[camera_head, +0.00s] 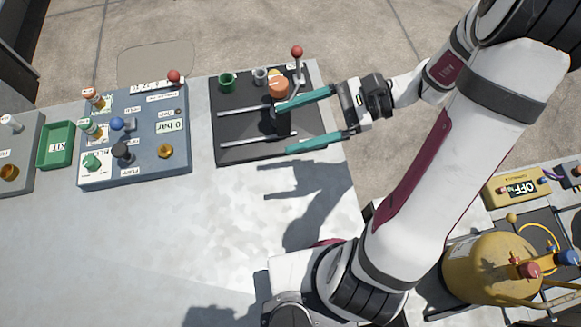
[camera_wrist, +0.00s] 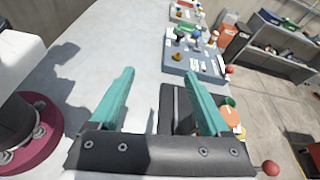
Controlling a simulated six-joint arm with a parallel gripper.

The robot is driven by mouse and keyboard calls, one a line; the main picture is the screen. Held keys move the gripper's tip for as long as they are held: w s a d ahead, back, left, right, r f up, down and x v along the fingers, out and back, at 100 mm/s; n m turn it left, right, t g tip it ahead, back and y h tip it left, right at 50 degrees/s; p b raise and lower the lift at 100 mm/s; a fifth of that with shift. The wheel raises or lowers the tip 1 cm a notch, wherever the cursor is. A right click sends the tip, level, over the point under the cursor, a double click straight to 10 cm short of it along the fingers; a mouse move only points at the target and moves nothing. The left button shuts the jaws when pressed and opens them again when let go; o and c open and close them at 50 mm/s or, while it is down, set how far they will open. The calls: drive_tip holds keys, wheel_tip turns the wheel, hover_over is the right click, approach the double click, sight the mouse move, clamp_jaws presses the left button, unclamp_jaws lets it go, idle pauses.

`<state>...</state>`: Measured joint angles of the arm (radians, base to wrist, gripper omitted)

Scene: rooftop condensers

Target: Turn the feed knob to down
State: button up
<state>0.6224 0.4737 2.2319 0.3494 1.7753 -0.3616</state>
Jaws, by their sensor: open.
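A blue-grey panel (camera_head: 178,113) on the table carries several controls: a blue knob (camera_head: 117,124), a black knob (camera_head: 122,151), a brass knob (camera_head: 165,151) and a green knob (camera_head: 91,162). The labels are too small to tell surely which is the feed knob or where it points. My gripper (camera_head: 284,128) is open and empty, its teal fingers apart above the dark tray, to the right of the panel. The wrist view shows both fingers, with the panel (camera_wrist: 192,66) beyond them.
The dark tray (camera_head: 230,122) holds metal rods, a green cup (camera_head: 227,82), an orange-topped item (camera_head: 279,87) and a red-knobbed lever (camera_head: 297,52). A green bin (camera_head: 56,145) stands left of the panel. The near table (camera_head: 130,240) is clear.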

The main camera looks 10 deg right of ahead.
drive_tip(key=s+a+r+n+g+h, duration=0.2)
drive_tip(key=s+n+h, duration=0.4)
drive_tip(key=s, duration=0.3)
drive_tip(key=shift+s+a+n+g+h, duration=0.2)
drive_tip(key=shift+a+n+g+h, duration=0.25)
drive_tip(key=shift+g, duration=0.25)
drive_tip(key=w+d+m+y, duration=0.3)
drive_tip(key=w+d+y, duration=0.1)
drive_tip(key=w, duration=0.6)
drive_tip(key=m+t+y, duration=0.4)
drive_tip(key=m+y, duration=0.2)
drive_tip(key=y, duration=0.1)
approach(277, 87)
drive_tip(key=a, duration=0.3)
drive_tip(key=w+a+f, duration=0.1)
drive_tip(key=a, duration=0.6)
drive_tip(key=shift+w+f, duration=0.2)
drive_tip(key=shift+w, duration=0.15)
